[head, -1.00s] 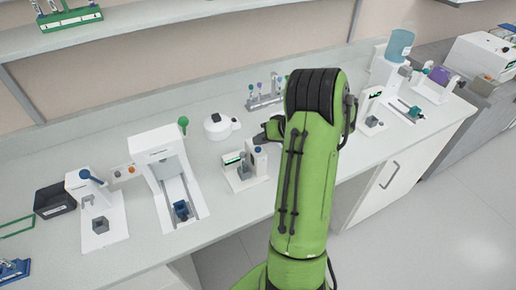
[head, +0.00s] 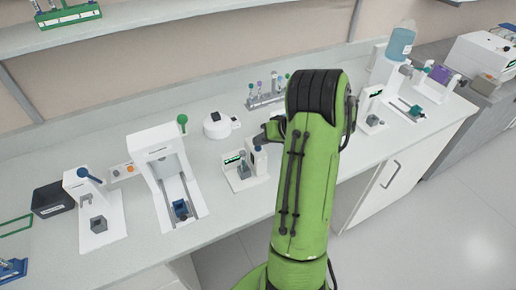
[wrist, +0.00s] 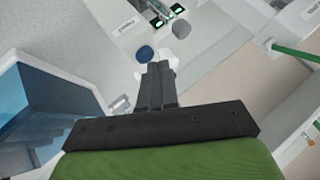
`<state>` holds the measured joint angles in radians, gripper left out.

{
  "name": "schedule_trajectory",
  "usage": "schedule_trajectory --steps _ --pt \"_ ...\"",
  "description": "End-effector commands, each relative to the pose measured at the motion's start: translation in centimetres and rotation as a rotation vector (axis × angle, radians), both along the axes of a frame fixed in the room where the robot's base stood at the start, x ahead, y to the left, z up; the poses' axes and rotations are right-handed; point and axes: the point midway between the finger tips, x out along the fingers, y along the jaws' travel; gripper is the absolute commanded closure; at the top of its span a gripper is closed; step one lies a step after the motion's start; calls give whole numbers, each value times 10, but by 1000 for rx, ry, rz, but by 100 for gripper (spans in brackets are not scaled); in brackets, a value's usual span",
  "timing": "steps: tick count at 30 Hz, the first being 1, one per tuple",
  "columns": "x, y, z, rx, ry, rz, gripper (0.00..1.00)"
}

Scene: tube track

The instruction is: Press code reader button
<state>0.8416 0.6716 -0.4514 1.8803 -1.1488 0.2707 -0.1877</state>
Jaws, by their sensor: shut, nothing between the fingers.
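A small white device with a green-lit display (head: 234,159) stands on the bench just left of my arm, and seems to be the code reader. A grey block sits on its base and a blue-topped part stands beside it. My gripper (head: 268,133) is mostly hidden behind my green arm in the head view, above the bench behind this device. In the wrist view my gripper (wrist: 158,68) is shut and empty. Just past its fingertips are a round blue knob (wrist: 145,53), a grey cylinder (wrist: 181,28) and green-lit displays (wrist: 158,20). No contact shows; I cannot tell which part is the button.
A white machine with a green-knobbed lever (head: 157,145) and a blue-levered stand (head: 83,185) are at left. A round white device (head: 220,125) and a tube rack (head: 265,99) stand behind. Another display device (head: 370,104) and a water bottle (head: 401,42) are at right.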

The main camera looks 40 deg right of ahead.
Motion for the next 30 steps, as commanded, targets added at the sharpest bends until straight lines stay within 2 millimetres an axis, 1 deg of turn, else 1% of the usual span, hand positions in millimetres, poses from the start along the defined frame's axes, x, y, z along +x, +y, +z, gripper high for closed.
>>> schedule_trajectory --steps 5,30 --pt "0 0 1 0 0 0 100" --pt "0 0 -8 0 0 0 100"
